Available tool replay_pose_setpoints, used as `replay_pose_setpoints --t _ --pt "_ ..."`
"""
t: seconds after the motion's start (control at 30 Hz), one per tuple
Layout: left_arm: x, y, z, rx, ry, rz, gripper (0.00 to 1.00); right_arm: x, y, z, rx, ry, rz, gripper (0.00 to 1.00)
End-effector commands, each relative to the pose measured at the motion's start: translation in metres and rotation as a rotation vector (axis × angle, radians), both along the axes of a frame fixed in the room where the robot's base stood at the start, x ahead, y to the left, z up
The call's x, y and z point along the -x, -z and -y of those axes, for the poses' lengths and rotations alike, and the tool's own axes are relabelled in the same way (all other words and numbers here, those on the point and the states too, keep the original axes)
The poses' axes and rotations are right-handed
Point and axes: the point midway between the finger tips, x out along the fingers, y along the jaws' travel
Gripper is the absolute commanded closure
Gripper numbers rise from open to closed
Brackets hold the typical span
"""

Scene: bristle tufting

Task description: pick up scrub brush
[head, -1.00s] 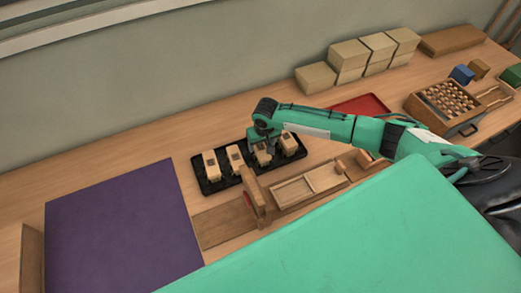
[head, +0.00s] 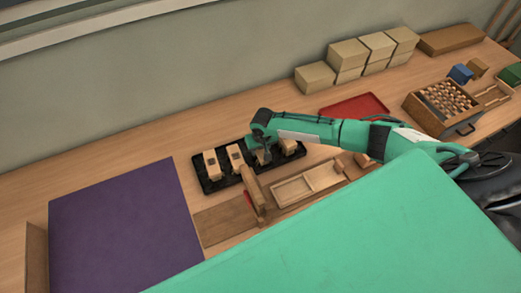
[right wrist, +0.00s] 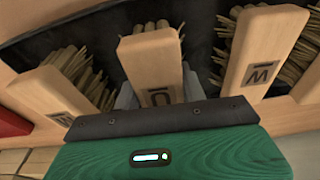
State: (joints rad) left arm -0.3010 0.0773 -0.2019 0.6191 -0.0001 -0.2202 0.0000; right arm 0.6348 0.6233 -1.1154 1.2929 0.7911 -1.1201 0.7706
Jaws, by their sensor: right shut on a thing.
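Several pale wooden scrub brushes with stiff bristles stand in a row in a black tray (head: 207,187). My right gripper (head: 263,157) is down at the third brush from the left and mostly hides it in the head view. In the right wrist view, the grey fingers (right wrist: 158,92) are shut on this middle scrub brush (right wrist: 152,57), which carries a dark U-like mark. It still sits in the row at the tray. A W-marked brush (right wrist: 262,50) stands to its right and another brush (right wrist: 50,95) to its left, both close by. My left gripper is not in view.
A wooden fixture with an upright plate (head: 254,193) stands just in front of the tray. A purple mat (head: 125,220) lies at left. A red tray (head: 355,106), stacked blocks (head: 348,55) and a wooden box of round pieces (head: 440,105) are at right.

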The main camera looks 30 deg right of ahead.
Motion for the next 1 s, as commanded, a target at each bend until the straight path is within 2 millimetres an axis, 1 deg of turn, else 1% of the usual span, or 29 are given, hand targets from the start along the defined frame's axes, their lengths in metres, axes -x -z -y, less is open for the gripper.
replay_pose_setpoints --t 0.27,0.47,0.57,0.67,1.0 --pt "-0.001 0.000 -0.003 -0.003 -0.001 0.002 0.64 0.000 -0.002 0.000 0.000 0.000 0.001 0.84" --pt "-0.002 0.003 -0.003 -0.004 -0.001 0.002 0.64 -0.001 -0.015 0.000 -0.002 0.000 0.002 0.84" --pt "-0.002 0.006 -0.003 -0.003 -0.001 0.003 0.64 -0.001 -0.028 0.000 -0.002 0.000 0.003 0.84" --pt "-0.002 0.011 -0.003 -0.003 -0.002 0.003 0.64 -0.001 -0.048 0.000 -0.003 0.000 0.003 0.84" --pt "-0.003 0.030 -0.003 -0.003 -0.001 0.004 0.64 -0.001 -0.133 0.000 -0.001 0.000 0.005 0.84"
